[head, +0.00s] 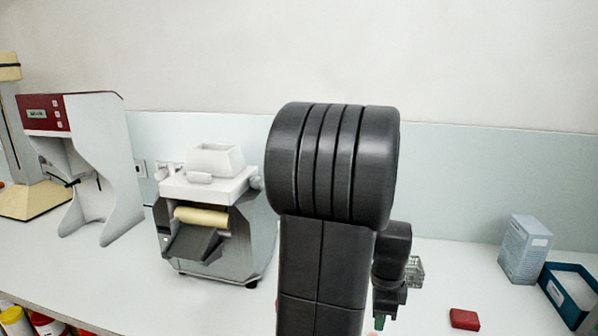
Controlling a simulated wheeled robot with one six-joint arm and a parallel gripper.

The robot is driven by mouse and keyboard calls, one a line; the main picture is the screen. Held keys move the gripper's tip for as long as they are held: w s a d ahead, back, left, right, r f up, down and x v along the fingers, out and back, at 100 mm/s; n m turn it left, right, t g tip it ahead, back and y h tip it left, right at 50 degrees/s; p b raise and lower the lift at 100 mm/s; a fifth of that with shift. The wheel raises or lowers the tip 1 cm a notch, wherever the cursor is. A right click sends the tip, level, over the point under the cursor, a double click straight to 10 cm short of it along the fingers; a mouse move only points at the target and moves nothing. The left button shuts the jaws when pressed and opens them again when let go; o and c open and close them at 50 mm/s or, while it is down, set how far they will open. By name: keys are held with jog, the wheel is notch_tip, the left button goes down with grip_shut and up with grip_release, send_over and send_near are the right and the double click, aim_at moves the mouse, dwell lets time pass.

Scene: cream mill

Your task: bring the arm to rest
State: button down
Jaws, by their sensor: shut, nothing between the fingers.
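My black arm stands upright in the middle of the head view, with its thick ribbed joint above the counter (445,270). My gripper (380,320) shows only in part at the lower right of the arm, pointing down. It is shut and empty. The upper arm link hides part of the wrist.
A white and grey mill with a roller (215,235) stands left of the arm. Further left is a red and white machine (105,190). At right are a small clear object (414,270), a red block (464,319), a pale blue box (525,249) and a dark blue tray (553,292).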

jog(key=d, duration=0.3)
jog(key=s+d, duration=0.1)
jog(key=d, duration=0.1)
jog(key=s+d, duration=0.1)
jog(key=d, duration=0.2)
jog(key=shift+d+f+b, duration=0.1)
jog(key=shift+d+b, duration=0.2)
jog(key=shift+b, duration=0.1)
notch_tip(320, 180, up, 10)
jog(key=shift+d, duration=0.35)
jog(key=shift+f, duration=0.1)
